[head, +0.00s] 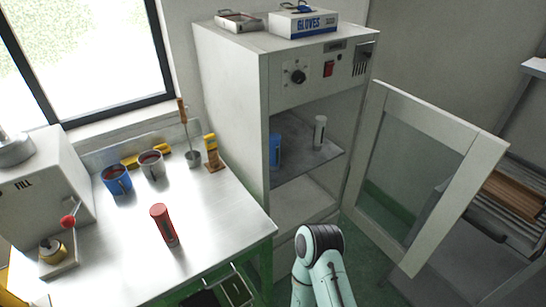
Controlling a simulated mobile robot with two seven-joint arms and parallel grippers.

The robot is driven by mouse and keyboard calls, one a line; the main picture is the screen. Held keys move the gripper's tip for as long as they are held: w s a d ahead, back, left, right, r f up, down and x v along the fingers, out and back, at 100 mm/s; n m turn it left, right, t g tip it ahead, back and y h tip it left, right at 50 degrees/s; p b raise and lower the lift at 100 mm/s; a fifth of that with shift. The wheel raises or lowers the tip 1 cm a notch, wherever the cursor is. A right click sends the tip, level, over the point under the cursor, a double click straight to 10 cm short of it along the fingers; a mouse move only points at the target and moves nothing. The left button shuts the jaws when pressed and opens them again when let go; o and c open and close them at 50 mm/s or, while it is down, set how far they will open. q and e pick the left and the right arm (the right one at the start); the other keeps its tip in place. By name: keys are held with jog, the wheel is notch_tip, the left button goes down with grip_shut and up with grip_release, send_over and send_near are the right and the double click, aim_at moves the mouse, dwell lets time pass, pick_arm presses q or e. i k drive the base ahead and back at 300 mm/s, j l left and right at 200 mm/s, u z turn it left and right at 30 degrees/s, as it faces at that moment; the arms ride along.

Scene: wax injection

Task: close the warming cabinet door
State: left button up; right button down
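The warming cabinet (228,85) is a tall pale grey box standing against the wall in the head view. Its door (477,150) is a light frame around a clear pane, hinged at the cabinet's right side. The door stands wide open, swung out to the right, so the interior shows. Inside, a blue cylinder (275,152) and a grey-white cylinder (319,132) stand on a shelf (312,165). A pale arm link of mine with a black band shows at the bottom middle, in front of the cabinet. Neither gripper's fingers can be seen.
A shiny worktable (110,262) on the left carries a red cylinder (164,226), a blue mug (116,179), a grey mug (151,164) and a white FILL machine (40,185). A gloves box (303,22) sits on the cabinet. A rack with wooden boards (512,204) stands behind the door.

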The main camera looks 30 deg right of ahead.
aim_at(483, 151)
jog(key=k+l+z, duration=0.1)
jog(key=l, duration=0.25)
jog(key=k+l+z, duration=0.1)
jog(key=l, duration=0.3)
jog(key=k+l+z, duration=0.1)
jog(key=k+l, duration=0.15)
jog(key=k+l+z, duration=0.15)
jog(key=l, duration=0.35)
jog(key=k+l+z, duration=0.1)
jog(key=l, duration=0.3)
